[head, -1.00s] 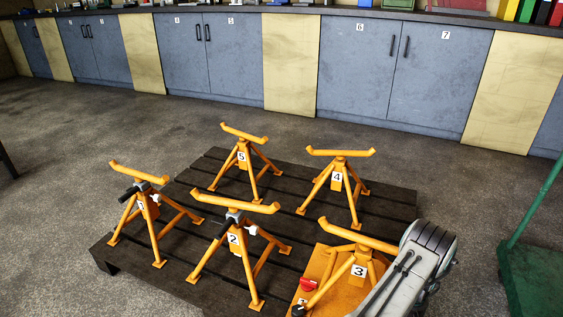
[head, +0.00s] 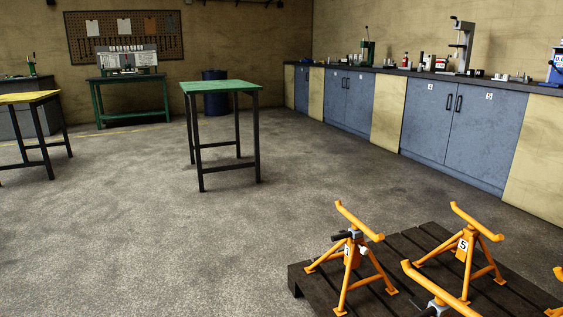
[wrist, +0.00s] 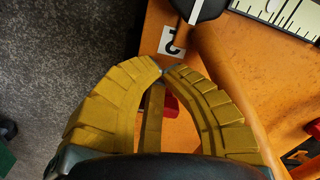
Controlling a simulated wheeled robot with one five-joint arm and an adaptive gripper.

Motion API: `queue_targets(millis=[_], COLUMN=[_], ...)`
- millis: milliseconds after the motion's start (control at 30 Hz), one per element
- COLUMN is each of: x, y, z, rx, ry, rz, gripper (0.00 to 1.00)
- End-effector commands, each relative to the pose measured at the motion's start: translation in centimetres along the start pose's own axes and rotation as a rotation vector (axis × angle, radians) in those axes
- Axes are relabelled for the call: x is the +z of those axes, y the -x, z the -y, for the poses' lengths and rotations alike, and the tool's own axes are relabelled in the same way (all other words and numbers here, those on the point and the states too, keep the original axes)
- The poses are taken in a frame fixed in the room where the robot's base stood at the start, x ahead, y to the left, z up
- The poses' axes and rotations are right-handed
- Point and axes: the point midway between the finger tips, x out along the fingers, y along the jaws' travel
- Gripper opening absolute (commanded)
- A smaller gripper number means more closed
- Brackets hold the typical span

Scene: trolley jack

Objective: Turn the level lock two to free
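In the head view, an orange stand (head: 440,287) is cut off by the bottom edge. A grey and black clamp-like part (head: 436,303) shows on it, and its number is out of frame. I cannot make out a level lock marked two or its setting. In the wrist view, my gripper (wrist: 163,71) has its two yellow ribbed fingers curved together with the tips meeting, and I see nothing held between the tips. Beyond the fingers are an orange surface (wrist: 255,85), a red part (wrist: 170,105) partly hidden by them, and a white number plate (wrist: 172,40) too turned to read surely.
Orange stands numbered 1 (head: 350,262) and 5 (head: 470,250) stand on a dark slatted pallet (head: 310,275). A green-topped table (head: 220,87) stands mid-room. Blue cabinets (head: 430,115) line the right wall. The floor left of the pallet is clear.

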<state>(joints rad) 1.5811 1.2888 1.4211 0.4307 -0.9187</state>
Motion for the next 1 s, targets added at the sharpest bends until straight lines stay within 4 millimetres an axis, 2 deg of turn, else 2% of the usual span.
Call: queue_targets(millis=[1000], x=[-0.76], y=[-0.01], z=[-0.31], rx=[-0.001], ry=[0.000], rz=[0.001], gripper=[0.00])
